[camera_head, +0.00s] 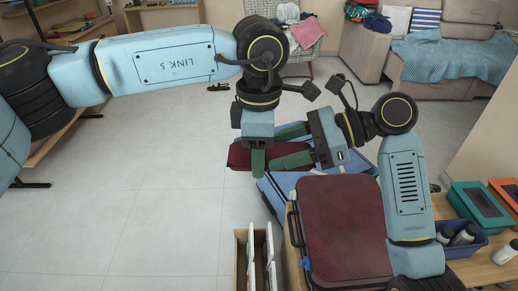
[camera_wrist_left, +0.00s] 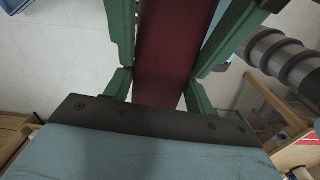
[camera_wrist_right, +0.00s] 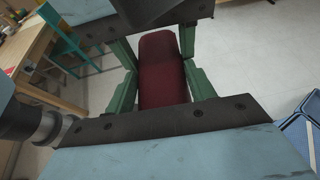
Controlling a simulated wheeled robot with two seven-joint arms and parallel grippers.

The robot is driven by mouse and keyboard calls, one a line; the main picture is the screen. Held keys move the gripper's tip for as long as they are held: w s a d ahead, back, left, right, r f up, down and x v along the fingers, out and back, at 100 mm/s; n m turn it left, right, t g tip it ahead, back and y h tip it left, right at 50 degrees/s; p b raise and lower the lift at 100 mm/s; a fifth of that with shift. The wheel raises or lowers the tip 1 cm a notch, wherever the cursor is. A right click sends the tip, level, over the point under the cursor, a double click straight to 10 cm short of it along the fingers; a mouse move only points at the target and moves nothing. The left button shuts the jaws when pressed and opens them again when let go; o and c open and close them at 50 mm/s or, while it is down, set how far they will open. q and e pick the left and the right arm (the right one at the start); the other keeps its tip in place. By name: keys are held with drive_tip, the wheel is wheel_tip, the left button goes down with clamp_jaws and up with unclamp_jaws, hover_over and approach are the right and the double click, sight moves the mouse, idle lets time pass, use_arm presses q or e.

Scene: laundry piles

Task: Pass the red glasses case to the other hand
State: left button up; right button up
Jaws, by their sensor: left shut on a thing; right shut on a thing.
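The red glasses case (camera_head: 239,156) is held in the air near the middle of the head view, above a blue case-like thing (camera_head: 272,197). My left gripper (camera_head: 258,160) comes down on it from above and is shut on it. My right gripper (camera_head: 279,147) reaches in from the right and is also shut on it. The case shows between the green fingers in the left wrist view (camera_wrist_left: 164,50) and in the right wrist view (camera_wrist_right: 163,75). The grippers hide part of it in the head view.
A table on the right holds a green box (camera_head: 476,207) and a blue basket (camera_head: 468,249) with bottles. A chair with clothes (camera_head: 305,32) and a sofa (camera_head: 367,50) stand behind. The left floor is clear.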

drive_tip(key=o, duration=1.1)
